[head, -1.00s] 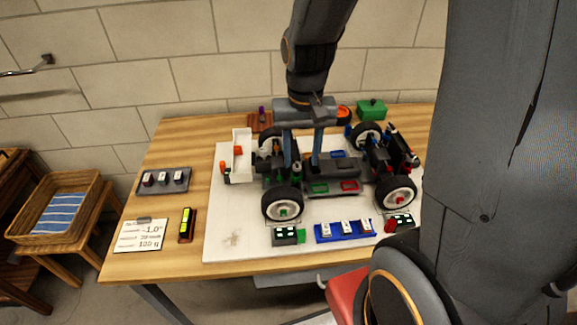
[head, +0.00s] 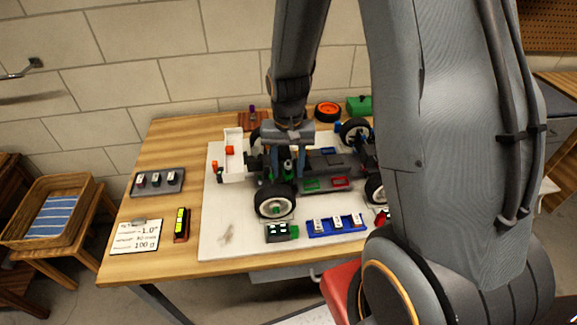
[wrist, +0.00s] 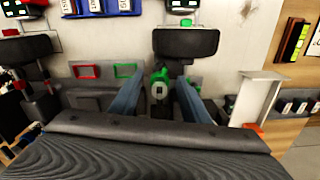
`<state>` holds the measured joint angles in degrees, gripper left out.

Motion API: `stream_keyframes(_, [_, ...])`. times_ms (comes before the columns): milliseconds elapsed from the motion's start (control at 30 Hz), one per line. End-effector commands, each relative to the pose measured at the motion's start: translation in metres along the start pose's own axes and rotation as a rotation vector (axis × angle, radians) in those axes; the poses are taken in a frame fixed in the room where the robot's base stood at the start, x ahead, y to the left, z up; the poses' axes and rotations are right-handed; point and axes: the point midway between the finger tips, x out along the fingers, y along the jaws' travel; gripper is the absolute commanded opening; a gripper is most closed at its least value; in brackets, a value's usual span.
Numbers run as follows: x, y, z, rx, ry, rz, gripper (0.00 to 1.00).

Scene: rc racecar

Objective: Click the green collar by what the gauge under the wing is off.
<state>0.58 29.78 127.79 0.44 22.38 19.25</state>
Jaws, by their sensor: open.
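The green collar (wrist: 160,86) is upright in the wrist view, on the car by the front wheel. My gripper (wrist: 158,100) is open, with one finger on each side of the collar; I cannot tell whether either touches it. In the head view my gripper (head: 286,168) reaches down into the car (head: 325,165), and the collar is hard to make out behind the fingers. The white wing (head: 233,155) stands at the car's left end and also shows in the wrist view (wrist: 256,98). The gauge under it cannot be read.
A card (head: 136,236) reading "-1.0°" and "100 g" lies front left beside a yellow-lit bar (head: 181,224). A grey block tray (head: 157,182) and a blue one (head: 335,225) flank the car. A small display (head: 281,232) stands before the front wheel (head: 274,201).

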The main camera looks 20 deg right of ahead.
Motion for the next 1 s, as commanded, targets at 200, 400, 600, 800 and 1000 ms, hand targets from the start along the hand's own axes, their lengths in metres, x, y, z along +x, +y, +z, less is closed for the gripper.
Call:
stream_keyframes(200, [0.0013,-0.0001,0.0,0.0,0.0,0.0,0.42])
stream_keyframes(400, [0.0012,0.0,0.0,0.0,0.0,0.0,0.19])
stream_keyframes(600, [0.0011,0.0,0.0,0.005,0.0,0.0,0.01])
stream_keyframes(800, [0.0003,-0.0003,0.0004,0.134,-0.001,0.0,0.01])
stream_keyframes(1000, [0.0001,-0.001,-0.0002,0.326,0.0,0.0,0.01])
